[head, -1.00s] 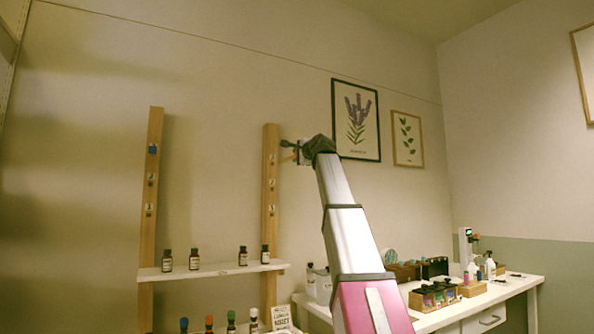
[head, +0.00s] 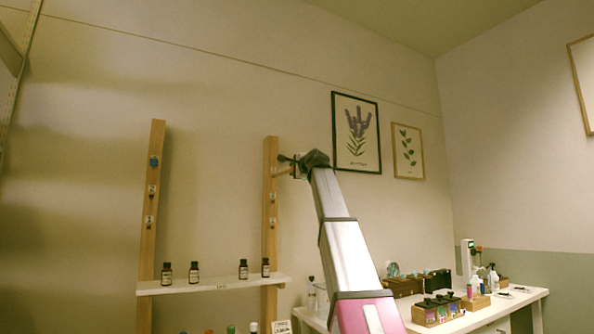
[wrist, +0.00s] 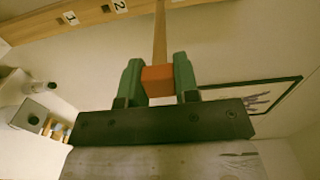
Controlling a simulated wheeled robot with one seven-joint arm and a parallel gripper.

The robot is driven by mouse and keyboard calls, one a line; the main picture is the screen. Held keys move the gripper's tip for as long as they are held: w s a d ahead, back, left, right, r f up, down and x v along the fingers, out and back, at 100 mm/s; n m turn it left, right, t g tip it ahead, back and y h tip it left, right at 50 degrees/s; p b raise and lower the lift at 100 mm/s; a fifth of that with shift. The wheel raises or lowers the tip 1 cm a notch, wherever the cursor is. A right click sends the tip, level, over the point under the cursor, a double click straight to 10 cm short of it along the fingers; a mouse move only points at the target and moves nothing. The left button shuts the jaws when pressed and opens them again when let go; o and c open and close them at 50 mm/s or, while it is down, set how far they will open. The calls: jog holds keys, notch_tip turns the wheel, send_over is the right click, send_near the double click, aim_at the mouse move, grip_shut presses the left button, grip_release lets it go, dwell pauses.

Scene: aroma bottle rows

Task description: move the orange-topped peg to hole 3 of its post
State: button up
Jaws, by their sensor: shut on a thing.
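The orange-topped peg (wrist: 158,80) is gripped by its orange end between the green fingers of my gripper (wrist: 158,84). Its wooden shaft points away, toward the top of the wrist view, and overlaps the wooden post (wrist: 40,27). Labels 1 and 2 on the post show left of the shaft; a third label is not visible there. In the head view my gripper (head: 287,164) is beside the upper part of the right post (head: 270,240), above its two visible labels. I cannot tell whether the peg's tip touches the post or is in a hole.
A left post (head: 146,240) carries a blue peg (head: 154,162) at its top label. A white shelf (head: 215,286) with several dark bottles joins the posts below. A framed lavender picture (head: 356,132) hangs right of my gripper. A white table (head: 500,308) stands lower right.

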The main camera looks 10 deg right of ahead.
aim_at(286, 172)
jog(key=shift+x, duration=4.2)
dwell(0.7)
jog(key=o, duration=1)
jog(key=shift+r, duration=0.1)
jog(key=shift+s, duration=0.1)
jog(key=v, duration=1)
jog(key=shift+s, duration=0.3)
jog(key=shift+s+d, duration=0.1)
jog(key=shift+d, duration=0.05)
